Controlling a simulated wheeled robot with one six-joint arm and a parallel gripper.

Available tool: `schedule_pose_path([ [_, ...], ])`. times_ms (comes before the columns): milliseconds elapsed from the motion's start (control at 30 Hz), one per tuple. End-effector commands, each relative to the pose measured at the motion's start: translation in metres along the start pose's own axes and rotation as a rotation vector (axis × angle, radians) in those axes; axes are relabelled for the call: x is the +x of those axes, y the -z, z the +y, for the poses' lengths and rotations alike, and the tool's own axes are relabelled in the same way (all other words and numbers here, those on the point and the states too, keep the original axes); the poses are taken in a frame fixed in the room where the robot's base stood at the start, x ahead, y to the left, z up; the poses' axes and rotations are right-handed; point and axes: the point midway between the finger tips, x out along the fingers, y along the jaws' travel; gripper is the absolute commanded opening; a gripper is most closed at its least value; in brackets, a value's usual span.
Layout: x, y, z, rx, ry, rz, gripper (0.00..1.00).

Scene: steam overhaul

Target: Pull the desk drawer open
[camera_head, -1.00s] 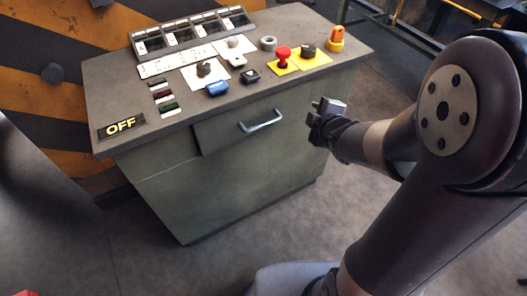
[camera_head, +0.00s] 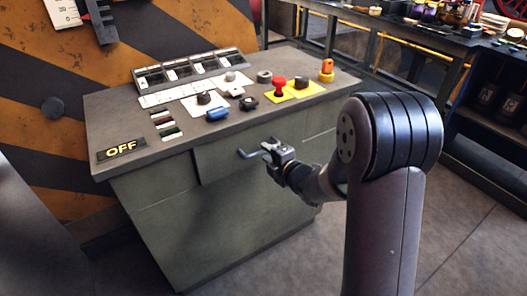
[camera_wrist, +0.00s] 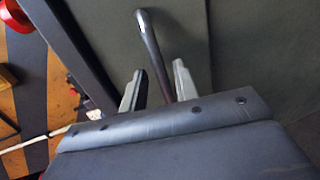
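The desk drawer (camera_head: 222,159) is a grey-green front panel under the desk top, and it looks closed. Its metal bar handle (camera_head: 248,154) shows at the left end, with the right part hidden behind my gripper (camera_head: 268,151). In the wrist view the handle (camera_wrist: 152,45) runs between the two fingers of my gripper (camera_wrist: 158,85). The fingers are apart, one on each side of the bar, with a visible gap on the left side. The lower end of the bar is hidden by the gripper body.
The desk top (camera_head: 120,110) carries a red button (camera_head: 279,87), an orange lamp (camera_head: 326,70), a blue switch (camera_head: 217,113) and an OFF sign (camera_head: 121,149). A cluttered workbench (camera_head: 400,32) stands behind at the right. The floor right of the desk is clear.

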Motion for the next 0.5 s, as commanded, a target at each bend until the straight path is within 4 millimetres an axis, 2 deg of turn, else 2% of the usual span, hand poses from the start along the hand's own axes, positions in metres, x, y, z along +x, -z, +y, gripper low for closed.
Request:
schedule_pose_path([
  [100,0.016,0.001,-0.001,0.000,0.002,0.001,0.29],
  [200,0.024,0.000,0.000,0.000,0.001,0.001,0.29],
  [500,0.029,0.000,0.000,0.001,0.001,-0.001,0.29],
])
